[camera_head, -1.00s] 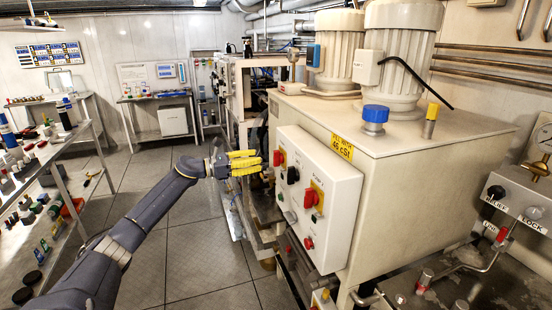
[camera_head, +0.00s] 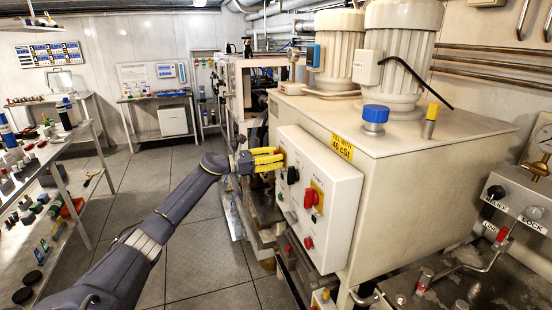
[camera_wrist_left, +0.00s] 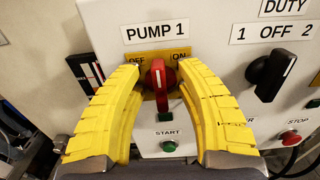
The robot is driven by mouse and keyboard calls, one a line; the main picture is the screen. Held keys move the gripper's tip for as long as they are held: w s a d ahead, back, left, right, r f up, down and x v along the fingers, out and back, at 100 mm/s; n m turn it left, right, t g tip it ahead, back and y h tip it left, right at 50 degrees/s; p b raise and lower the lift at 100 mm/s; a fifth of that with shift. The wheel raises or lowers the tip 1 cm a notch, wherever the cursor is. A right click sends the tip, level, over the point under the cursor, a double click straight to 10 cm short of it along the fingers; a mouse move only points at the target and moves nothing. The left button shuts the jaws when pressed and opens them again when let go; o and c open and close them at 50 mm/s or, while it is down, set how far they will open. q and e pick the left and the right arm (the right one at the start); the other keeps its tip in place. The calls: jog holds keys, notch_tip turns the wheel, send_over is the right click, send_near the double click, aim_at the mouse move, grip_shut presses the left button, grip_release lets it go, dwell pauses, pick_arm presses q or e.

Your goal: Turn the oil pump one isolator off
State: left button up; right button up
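The pump 1 isolator (camera_wrist_left: 158,78) is a red rotary handle on a yellow plate under the "PUMP 1" label (camera_wrist_left: 155,32), with OFF marked at left and ON at right. Its handle looks roughly upright in the left wrist view. My left gripper (camera_wrist_left: 158,70) is open, with one yellow finger on each side of the handle; contact cannot be told. In the head view the left gripper (camera_head: 280,160) is at the upper left of the white control panel (camera_head: 335,215) and hides most of this isolator. My right gripper is not in view.
A second red isolator (camera_head: 313,196) sits lower right on the panel. A black duty selector (camera_wrist_left: 270,75) is right of the left gripper. A green start button (camera_wrist_left: 169,146) lies below the isolator. Open floor (camera_head: 200,260) lies left of the panel.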

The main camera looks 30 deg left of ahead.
pick_arm(q)
jog(key=shift+c, duration=0.2)
grip_shut()
jog(key=shift+n, duration=0.3)
jog(key=n, duration=0.3)
jog(key=shift+a+n, duration=0.15)
jog(key=shift+n, duration=0.25)
jog(key=n, duration=0.4)
jog(key=shift+w+a+f+n, duration=0.1)
jog(key=shift+w+f+n, duration=0.05)
jog(key=shift+n, duration=0.15)
jog(key=shift+w+a+f+n, duration=0.1)
jog(key=shift+f+n, duration=0.05)
jog(key=shift+n, duration=2.05)
jog(key=shift+f+n, duration=0.15)
jog(key=shift+n, duration=2.05)
